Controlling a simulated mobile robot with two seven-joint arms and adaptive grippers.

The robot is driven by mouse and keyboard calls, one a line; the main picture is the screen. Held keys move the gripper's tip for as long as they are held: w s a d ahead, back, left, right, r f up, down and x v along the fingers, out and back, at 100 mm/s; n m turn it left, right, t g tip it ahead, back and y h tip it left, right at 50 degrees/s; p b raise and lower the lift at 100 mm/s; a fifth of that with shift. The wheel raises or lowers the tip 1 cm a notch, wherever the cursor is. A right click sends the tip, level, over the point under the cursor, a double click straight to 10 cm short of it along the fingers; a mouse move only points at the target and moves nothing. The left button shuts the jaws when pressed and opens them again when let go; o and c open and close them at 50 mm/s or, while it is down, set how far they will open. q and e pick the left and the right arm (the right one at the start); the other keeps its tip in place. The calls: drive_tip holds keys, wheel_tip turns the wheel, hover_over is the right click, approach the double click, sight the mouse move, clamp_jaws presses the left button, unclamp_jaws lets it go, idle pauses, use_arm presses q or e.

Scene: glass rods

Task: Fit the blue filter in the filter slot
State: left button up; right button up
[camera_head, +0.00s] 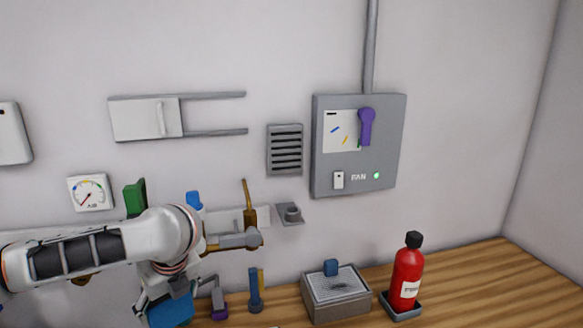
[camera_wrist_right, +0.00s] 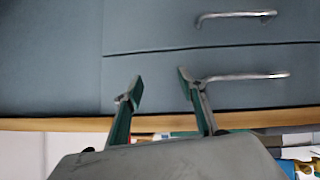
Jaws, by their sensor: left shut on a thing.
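My left gripper (camera_head: 168,292) is low at the left in the head view, partly hidden by my own arm. It is shut on a blue piece (camera_head: 172,310), which runs down toward the bottom edge; I cannot tell for certain that this is the blue filter. A grey box (camera_head: 335,309) stands on the bench to the right, apart from the gripper. I cannot make out the filter slot. My right gripper (camera_wrist_right: 160,94) is open and empty in the right wrist view, facing blue-grey drawer fronts.
A red bottle (camera_head: 408,275) stands in a dark tray right of the box. Upright tools (camera_head: 255,290) stand left of the box. The wall carries a fan panel (camera_head: 390,145), a vent (camera_head: 285,150) and a small shelf (camera_head: 289,214). The wooden bench (camera_head: 480,285) is clear at the right.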

sight(169, 327)
use_arm(q)
drive_tip(key=n, duration=0.2)
drive_tip(key=s+f+n+g, duration=0.1)
drive_tip(key=n, duration=0.1)
drive_tip(key=s+d+n+g+y, duration=0.1)
drive_tip(key=n, duration=0.1)
drive_tip(key=shift+s+f, duration=0.2)
drive_tip(key=n+g, duration=0.1)
drive_tip(key=n, duration=0.1)
drive_tip(key=s+n+g, duration=0.1)
drive_tip(key=n, duration=0.1)
drive_tip(key=s+n+g, duration=0.1)
drive_tip(key=n, duration=0.1)
drive_tip(key=shift+s+d+f+n, duration=0.15)
drive_tip(key=shift+d+f+n, duration=0.1)
drive_tip(key=shift+f+n, duration=0.15)
drive_tip(key=s+n+g+h, duration=0.1)
drive_tip(key=n, duration=0.3)
drive_tip(key=s+n+g+h, duration=0.1)
drive_tip(key=n+h, duration=0.1)
drive_tip(key=n, duration=0.3)
drive_tip(key=s+r+n+g+h, duration=0.1)
drive_tip(key=n, duration=0.3)
drive_tip(key=shift+s+d+n+h, duration=0.3)
drive_tip(key=shift+s+d+n, duration=0.1)
